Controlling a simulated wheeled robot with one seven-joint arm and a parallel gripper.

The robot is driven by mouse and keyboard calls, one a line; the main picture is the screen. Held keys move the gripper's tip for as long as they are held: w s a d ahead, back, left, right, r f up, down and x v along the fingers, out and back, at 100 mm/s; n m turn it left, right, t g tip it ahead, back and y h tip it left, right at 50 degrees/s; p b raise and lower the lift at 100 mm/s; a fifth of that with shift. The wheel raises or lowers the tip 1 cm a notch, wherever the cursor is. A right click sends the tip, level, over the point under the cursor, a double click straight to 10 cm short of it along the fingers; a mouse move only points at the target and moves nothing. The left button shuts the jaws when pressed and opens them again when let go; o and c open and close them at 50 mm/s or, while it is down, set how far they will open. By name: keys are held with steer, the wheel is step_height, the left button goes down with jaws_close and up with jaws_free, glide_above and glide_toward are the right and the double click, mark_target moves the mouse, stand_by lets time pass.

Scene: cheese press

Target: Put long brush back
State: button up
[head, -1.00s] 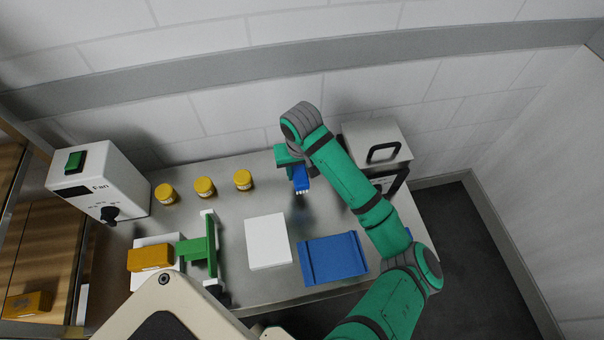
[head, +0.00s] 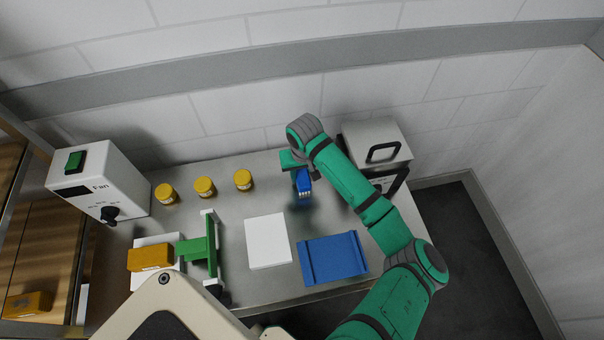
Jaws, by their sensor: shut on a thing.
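The brush (head: 304,181) has a blue body with pale bristles at its lower end. It hangs above the back right part of the steel table (head: 318,218), with a dark shadow or reflection on the metal below it. My gripper (head: 297,166) is shut on the brush, and the green arm comes in from the lower right. The fingertips and most of the brush's grip are hidden by my wrist. A blue tray (head: 333,258) with raised side edges lies flat at the table's front right.
A white board (head: 268,241) lies left of the blue tray. A white box with a black handle (head: 377,144) stands at the back right.

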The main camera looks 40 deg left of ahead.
mark_target(302, 178)
steer(key=shift+f, duration=0.15)
steer(key=o, duration=1)
steer(key=r, duration=0.8)
steer(key=s+d+r, duration=0.1)
steer(key=r, duration=0.3)
steer(key=shift+r, duration=0.2)
